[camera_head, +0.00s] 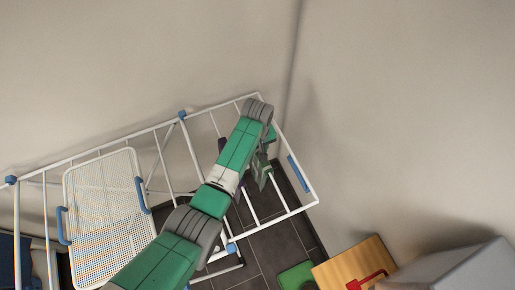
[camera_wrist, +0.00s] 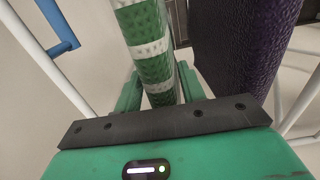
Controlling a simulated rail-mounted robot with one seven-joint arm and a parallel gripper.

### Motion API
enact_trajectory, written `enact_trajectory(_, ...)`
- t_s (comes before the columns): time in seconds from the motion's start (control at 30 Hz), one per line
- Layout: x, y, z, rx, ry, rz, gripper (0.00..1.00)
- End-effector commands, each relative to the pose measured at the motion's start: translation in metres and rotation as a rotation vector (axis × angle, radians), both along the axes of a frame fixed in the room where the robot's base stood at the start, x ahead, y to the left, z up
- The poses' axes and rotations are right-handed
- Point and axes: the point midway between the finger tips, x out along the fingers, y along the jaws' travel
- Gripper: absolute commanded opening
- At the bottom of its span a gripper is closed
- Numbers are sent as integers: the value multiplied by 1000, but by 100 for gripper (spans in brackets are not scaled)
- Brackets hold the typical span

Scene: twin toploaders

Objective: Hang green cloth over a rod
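The green cloth, with green and white stripes, shows in the wrist view (camera_wrist: 150,45) as a narrow thick band running away from my gripper. My gripper (camera_wrist: 162,88) has one green finger on each side of it, and the cloth fills the gap between them, so it looks shut on the cloth. In the head view my gripper (camera_head: 265,160) is over the right end of the white drying rack (camera_head: 293,208), among its rods. My arm hides part of the rack there, and the cloth is hard to make out. Whether it touches a rod cannot be told.
A dark purple cloth (camera_wrist: 240,40) hangs close to the right of the green cloth. The rack's mesh panel (camera_head: 103,190) is at left. A blue clip (camera_wrist: 62,30) sits on a rack bar. Walls stand behind and right. A wooden board (camera_head: 350,265) is at lower right.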

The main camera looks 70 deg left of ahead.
Motion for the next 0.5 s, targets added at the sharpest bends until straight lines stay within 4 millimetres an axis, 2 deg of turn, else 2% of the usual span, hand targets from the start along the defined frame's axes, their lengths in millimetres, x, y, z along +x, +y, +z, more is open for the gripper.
enact_trajectory(0.03, 0, 0, 0, 0, 0, 0, 50)
enact_trajectory(0.1, 0, 0, 0, 0, 0, 0, 60)
enact_trajectory(0.37, 0, 0, 2, 0, 0, 0, 60)
enact_trajectory(0.5, 1, 1, 24, 3, -3, 0, 60)
